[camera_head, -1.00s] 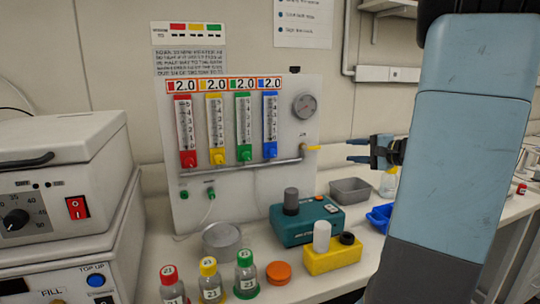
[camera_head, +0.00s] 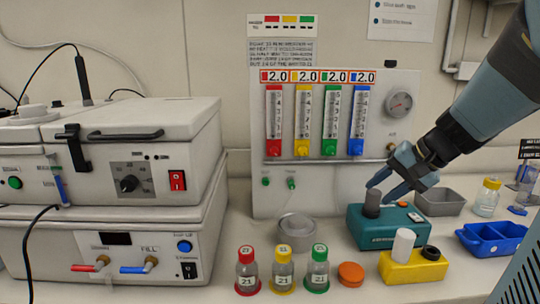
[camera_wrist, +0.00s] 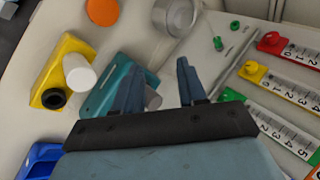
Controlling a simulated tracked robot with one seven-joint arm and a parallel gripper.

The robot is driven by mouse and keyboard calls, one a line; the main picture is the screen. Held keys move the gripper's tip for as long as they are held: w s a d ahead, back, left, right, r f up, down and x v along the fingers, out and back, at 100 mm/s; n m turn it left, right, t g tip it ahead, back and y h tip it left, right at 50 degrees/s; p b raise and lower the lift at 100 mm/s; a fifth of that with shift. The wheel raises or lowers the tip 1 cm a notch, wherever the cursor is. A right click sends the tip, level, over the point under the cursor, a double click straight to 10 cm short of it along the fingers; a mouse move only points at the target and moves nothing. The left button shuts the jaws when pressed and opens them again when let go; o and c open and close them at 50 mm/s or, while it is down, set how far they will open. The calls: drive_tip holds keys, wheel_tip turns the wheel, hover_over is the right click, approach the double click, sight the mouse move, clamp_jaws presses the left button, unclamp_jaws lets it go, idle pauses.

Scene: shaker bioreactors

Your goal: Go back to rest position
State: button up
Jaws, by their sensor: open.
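My gripper (camera_head: 387,187) is open and empty in the head view, on the right side, at the end of the blue-grey arm. Its fingers point down and to the left. In the wrist view the two fingers (camera_wrist: 160,86) stand apart, with the teal device (camera_wrist: 107,90) partly hidden behind the left one.
Three capped bottles (camera_head: 283,270), an orange lid (camera_head: 351,274) and a yellow block (camera_head: 413,268) stand along the front. The flowmeter panel (camera_head: 330,185) stands behind. A grey tray (camera_head: 440,202) and a blue tray (camera_head: 492,238) are at right. White machines (camera_head: 130,180) fill the left.

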drive_tip(key=s+a+r+n+h, duration=0.1)
drive_tip(key=s+n+h, duration=0.4)
drive_tip(key=s, duration=0.6)
drive_tip(key=shift+s+a+r+n+t+h, duration=0.3)
drive_tip(key=shift+a+r+n+t, duration=0.1)
drive_tip(key=shift+r+n, duration=0.1)
idle(1.3)
idle(1.3)
